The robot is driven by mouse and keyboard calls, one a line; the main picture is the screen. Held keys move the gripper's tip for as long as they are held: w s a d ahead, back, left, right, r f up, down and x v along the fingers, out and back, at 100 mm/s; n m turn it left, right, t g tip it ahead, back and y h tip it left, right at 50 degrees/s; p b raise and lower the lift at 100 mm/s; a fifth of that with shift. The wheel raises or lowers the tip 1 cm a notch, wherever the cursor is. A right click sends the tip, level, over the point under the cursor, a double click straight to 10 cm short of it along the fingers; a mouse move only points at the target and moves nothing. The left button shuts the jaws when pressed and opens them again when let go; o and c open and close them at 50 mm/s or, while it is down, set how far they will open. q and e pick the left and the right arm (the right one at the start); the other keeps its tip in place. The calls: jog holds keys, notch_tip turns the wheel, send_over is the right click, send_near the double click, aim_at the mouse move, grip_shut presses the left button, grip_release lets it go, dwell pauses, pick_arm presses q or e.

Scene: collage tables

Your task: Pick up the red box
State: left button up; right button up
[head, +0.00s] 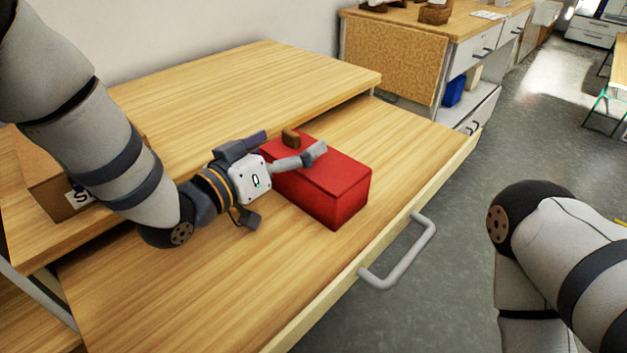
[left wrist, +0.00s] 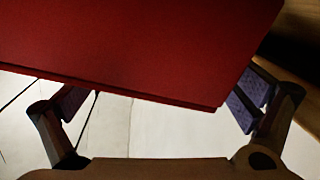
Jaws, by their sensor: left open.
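The red box (head: 335,188) is a closed block with a brown piece (head: 291,137) at its far edge. It sits on the pulled-out wooden surface, near the front edge. My left gripper (head: 282,172) is open at the box's left end, with a grey finger reaching over its top. In the left wrist view the red box (left wrist: 130,45) fills the upper part, in front of and between the open fingers of my left gripper (left wrist: 160,103). I cannot tell whether the fingers touch it. My right gripper is out of view; only part of my right arm shows.
The pulled-out wooden surface (head: 200,285) has a grey handle (head: 400,254) along its front. A higher wooden tabletop (head: 240,80) stands behind. A cardboard box (head: 48,185) is at left, behind my arm. A cabinet (head: 390,55) stands at back right. Open floor lies to the right.

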pick_arm(q)
grip_shut()
dwell(0.4)
